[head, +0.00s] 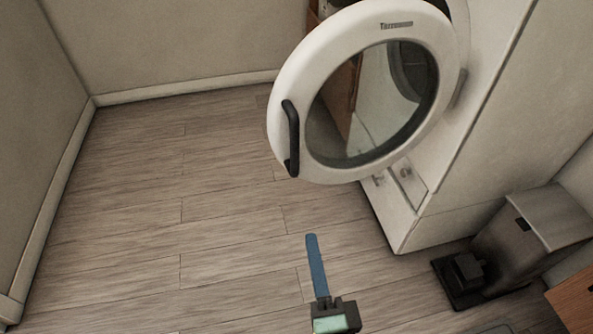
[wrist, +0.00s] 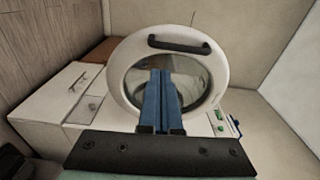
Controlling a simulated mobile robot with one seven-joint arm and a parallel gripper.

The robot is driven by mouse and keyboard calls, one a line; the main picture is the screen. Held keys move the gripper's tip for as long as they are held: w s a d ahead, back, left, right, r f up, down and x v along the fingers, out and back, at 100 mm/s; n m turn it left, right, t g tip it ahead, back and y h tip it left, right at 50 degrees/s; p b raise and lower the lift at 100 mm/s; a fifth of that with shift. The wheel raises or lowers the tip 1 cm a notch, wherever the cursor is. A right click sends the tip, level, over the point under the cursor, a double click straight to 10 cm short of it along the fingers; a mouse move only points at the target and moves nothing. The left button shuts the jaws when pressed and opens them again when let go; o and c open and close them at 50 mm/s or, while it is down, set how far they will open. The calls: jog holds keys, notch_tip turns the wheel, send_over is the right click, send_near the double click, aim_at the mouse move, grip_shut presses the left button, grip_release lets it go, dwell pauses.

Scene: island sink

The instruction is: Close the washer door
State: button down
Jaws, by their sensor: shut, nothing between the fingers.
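The round white washer door (head: 300,75) stands swung open from the washer (head: 480,150) in the head view. It has a dark glass window and a black handle (head: 291,138) on its left rim. The hinge side is at the right, by the washer front. My gripper (head: 312,238) is low in the head view, below the door and apart from it. Its blue fingers are shut together with nothing between them. In the wrist view the fingers (wrist: 162,75) point toward the door (wrist: 125,75) and cover part of its window. The handle (wrist: 180,44) shows at the top there.
A grey step bin (head: 530,235) with a black pedal stands to the right of the washer. A wooden piece (head: 572,300) shows at the lower right edge. The wood floor (head: 160,210) to the left is clear up to the walls.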

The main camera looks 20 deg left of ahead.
aim_at(294, 172)
jog(key=shift+m, duration=0.3)
jog(key=x, duration=1.3)
jog(key=shift+a+f, duration=0.1)
jog(key=shift+a, duration=0.15)
jog(key=shift+w+a, duration=0.1)
